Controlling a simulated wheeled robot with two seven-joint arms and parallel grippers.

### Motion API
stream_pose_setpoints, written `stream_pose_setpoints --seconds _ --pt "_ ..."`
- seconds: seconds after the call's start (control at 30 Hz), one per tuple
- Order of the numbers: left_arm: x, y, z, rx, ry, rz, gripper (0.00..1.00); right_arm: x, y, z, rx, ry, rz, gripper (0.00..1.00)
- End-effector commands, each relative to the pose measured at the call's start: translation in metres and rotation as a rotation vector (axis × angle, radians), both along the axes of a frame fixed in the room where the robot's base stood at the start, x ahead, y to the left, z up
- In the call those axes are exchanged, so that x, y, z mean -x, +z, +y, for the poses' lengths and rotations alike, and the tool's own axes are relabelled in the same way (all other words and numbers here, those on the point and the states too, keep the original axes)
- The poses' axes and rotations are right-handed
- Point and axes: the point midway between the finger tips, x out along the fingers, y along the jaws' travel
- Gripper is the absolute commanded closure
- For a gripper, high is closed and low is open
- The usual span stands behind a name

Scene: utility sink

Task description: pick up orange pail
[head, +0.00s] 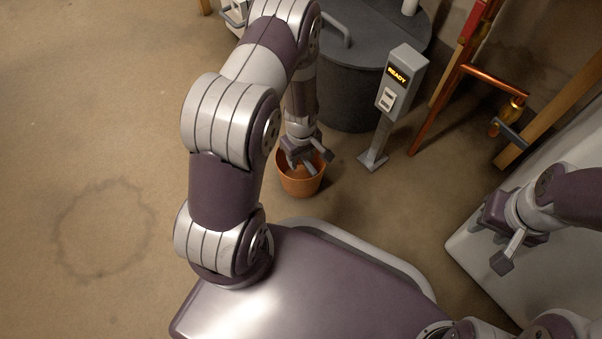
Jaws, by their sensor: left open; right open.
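The orange pail (299,185) stands upright on the floor near the middle of the head view, just beyond my base. My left gripper (302,168) is open and points down at the pail, with its fingertips over or inside the pail's mouth. I cannot tell whether a finger touches the pail's wall. The gripper and wrist hide part of the pail's far rim. My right gripper (489,247) is open and empty at the right, above the pale sink surface and away from the pail.
A grey post with a READY display (398,77) stands right of the pail. A dark round drum (356,95) is behind it. Copper pipes (440,107) and a pale sink (478,262) are at the right. The floor at left is clear, with a ring stain (62,228).

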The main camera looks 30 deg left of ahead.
Motion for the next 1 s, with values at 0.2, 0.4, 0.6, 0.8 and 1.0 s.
stream_pose_setpoints --seconds 0.2,0.4,0.6,0.8,1.0 --pt "0.0 0.003 0.0 0.0 0.0 0.0 0.89 0.0 0.003 0.0 0.0 0.0 -0.001 0.57" --pt "0.0 0.003 0.0 0.0 0.0 0.0 1.0 0.0 0.003 0.0 0.0 0.0 -0.001 0.57" --pt "0.0 0.004 0.0 0.0 0.0 0.0 1.0 0.0 0.004 0.0 0.0 0.0 -0.001 0.57" --pt "-0.001 0.015 0.002 0.0 -0.001 -0.001 1.0 0.0 0.015 0.0 0.0 0.0 -0.001 0.57" --pt "-0.003 0.034 0.005 0.0 -0.005 0.0 1.0 0.0 0.036 0.0 0.0 0.0 -0.001 0.57"
